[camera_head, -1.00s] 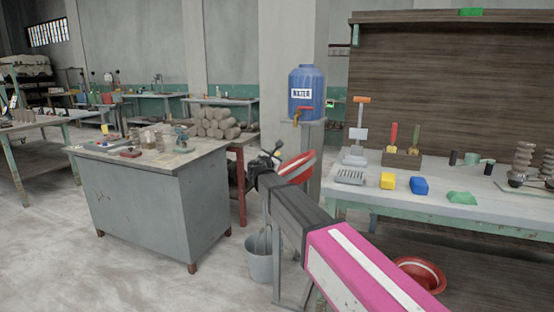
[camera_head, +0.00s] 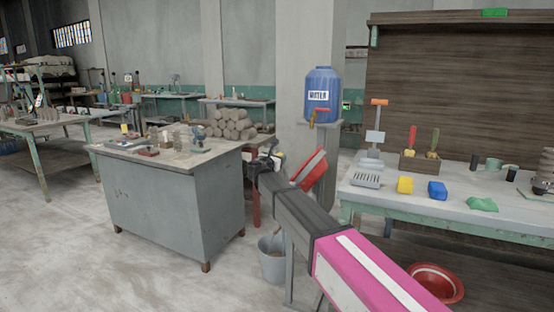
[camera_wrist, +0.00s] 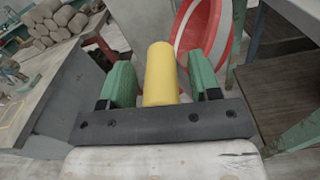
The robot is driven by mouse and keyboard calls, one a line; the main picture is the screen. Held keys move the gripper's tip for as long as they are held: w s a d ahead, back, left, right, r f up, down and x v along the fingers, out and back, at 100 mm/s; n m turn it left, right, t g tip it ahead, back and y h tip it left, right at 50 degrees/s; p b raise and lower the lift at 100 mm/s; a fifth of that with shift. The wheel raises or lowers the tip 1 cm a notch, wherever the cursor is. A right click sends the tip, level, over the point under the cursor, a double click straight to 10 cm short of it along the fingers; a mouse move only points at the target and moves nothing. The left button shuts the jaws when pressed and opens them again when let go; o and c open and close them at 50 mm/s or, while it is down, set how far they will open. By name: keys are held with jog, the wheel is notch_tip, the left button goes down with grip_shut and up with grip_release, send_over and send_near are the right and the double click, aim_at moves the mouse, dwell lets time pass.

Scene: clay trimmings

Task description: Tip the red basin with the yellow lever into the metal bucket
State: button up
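The red basin (camera_head: 312,168), with a pale band, is steeply tilted beside the pillar, behind my arm. In the wrist view the basin (camera_wrist: 224,28) shows its striped side at the upper right. The yellow lever (camera_wrist: 160,75) stands between the green fingers of my gripper (camera_wrist: 164,78). A narrow gap shows on each side of the lever, so the gripper looks open around it. In the head view my gripper (camera_head: 266,160) is small and dark, and the lever is hidden. The metal bucket (camera_head: 272,266) stands on the floor below the basin, partly behind my arm.
A grey cabinet table (camera_head: 175,205) stands left of the bucket. A workbench (camera_head: 480,218) with blocks and tools is at the right. A second red basin (camera_head: 450,281) lies below it. A blue water barrel (camera_head: 322,92) stands behind. Floor at the left is clear.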

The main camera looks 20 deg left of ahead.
jog(key=s, duration=1)
jog(key=shift+s+a, duration=0.4)
jog(key=shift+d, duration=0.1)
dwell(0.7)
